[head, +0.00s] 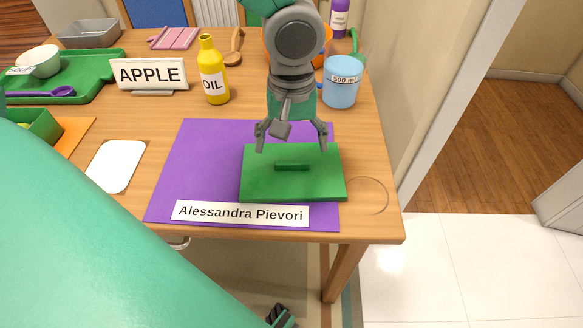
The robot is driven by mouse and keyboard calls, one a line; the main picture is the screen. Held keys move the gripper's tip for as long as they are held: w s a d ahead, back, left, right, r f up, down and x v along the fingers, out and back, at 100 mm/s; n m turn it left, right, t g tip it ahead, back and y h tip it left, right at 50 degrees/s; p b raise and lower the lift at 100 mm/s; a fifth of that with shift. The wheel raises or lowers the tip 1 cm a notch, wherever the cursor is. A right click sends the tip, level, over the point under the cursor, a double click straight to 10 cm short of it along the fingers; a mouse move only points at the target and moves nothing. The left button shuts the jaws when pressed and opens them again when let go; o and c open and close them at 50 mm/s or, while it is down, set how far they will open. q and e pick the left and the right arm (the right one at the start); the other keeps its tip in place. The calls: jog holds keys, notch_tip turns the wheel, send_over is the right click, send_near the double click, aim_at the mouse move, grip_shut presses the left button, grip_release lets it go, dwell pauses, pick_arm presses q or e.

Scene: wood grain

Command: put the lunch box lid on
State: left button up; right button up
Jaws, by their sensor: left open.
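The green lid (259,183), a flat slab with a bar handle (292,167) on top, lies on a purple mat (190,165) near the table's front right. My left gripper (292,145) is open, its fingers spread apart and pointing down above the lid's far edge, with nothing between them. The handle lies a little nearer than the fingertips in the picture; the height gap is hard to tell. A green open box (42,125) with something yellow-green inside stands at the left, partly hidden by my arm.
A name strip (240,212) lies at the mat's front edge. A blue cup (341,88), a yellow oil bottle (213,72) and an APPLE sign (149,75) stand behind. A white card (116,166) lies left of the mat. A wall (425,90) borders the table's right.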

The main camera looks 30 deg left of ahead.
aim_at(294, 162)
pick_arm(q)
jog(key=shift+d+f, duration=0.25)
jog(key=shift+d, duration=0.05)
jog(key=shift+d+f, duration=0.15)
jog(key=shift+f, duration=0.15)
jog(key=f+b, duration=0.1)
jog(key=f, duration=0.1)
jog(key=a+f+b, duration=0.1)
jog(key=f, duration=0.1)
jog(key=shift+w+f, duration=0.1)
jog(key=shift+f, duration=0.15)
jog(key=shift+a, duration=0.25)
jog(key=shift+d, duration=0.1)
jog(key=shift+c, duration=0.3)
jog(key=shift+d+r, duration=0.1)
jog(key=shift+d, duration=0.3)
jog(key=c, duration=1.2)
jog(key=shift+d, duration=0.15)
pick_arm(e)
jog(key=shift+d+f, duration=0.2)
jog(key=shift+f, duration=0.4)
jog(key=shift+d+f, duration=0.2)
jog(key=shift+f, duration=0.4)
